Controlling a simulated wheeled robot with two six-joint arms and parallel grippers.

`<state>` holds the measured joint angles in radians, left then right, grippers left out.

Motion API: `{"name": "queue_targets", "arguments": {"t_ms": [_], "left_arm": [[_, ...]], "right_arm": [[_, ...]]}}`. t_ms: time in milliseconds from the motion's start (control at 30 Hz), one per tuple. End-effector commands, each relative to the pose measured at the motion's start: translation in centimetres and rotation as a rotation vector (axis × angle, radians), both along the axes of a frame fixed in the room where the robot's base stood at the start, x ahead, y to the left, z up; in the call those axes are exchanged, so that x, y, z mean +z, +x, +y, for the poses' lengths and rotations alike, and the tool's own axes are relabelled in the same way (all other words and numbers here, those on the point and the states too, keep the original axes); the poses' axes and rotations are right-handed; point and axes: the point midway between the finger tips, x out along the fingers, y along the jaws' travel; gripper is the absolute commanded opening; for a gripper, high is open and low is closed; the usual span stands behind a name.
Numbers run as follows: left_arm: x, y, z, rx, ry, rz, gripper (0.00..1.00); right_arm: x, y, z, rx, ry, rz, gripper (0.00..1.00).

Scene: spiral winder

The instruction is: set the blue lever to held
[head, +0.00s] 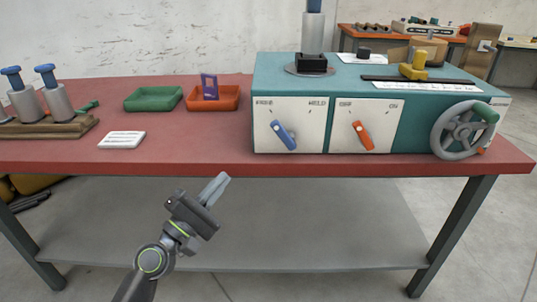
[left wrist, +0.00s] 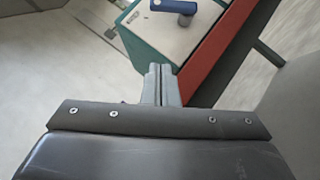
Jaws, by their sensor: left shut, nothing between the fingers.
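The blue lever (head: 284,135) is on the left white panel (head: 290,113) of the teal machine, between a left label that is hard to read and the label HELD on the right. Its top end tilts to the left. The lever also shows in part at the top of the left wrist view (left wrist: 176,6). My left gripper (head: 217,187) is shut and empty, in front of the table edge, below and left of the lever and apart from it. Its closed fingers show in the left wrist view (left wrist: 159,84). My right gripper is in neither view.
An orange lever (head: 363,136) sits on the panel to the right, and a grey handwheel (head: 464,130) on the machine's right end. A green tray (head: 153,99), an orange tray (head: 213,98) and a white card (head: 122,140) lie on the red table (head: 200,153) to the left.

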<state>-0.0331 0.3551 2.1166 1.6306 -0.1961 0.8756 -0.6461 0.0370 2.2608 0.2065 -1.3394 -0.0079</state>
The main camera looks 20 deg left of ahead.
Motion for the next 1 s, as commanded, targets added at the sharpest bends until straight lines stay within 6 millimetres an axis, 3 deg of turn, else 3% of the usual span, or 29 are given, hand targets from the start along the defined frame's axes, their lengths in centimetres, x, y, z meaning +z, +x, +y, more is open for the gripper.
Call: {"name": "queue_targets", "arguments": {"t_ms": [567,1000], "left_arm": [[1.0,0.5,-0.4,-0.014,-0.018,-0.011,0.0],[4.7,7.7,-3.6,-0.015,-0.019,-0.011,0.0]], "right_arm": [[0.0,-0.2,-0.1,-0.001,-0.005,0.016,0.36],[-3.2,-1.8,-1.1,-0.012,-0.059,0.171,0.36]]}}
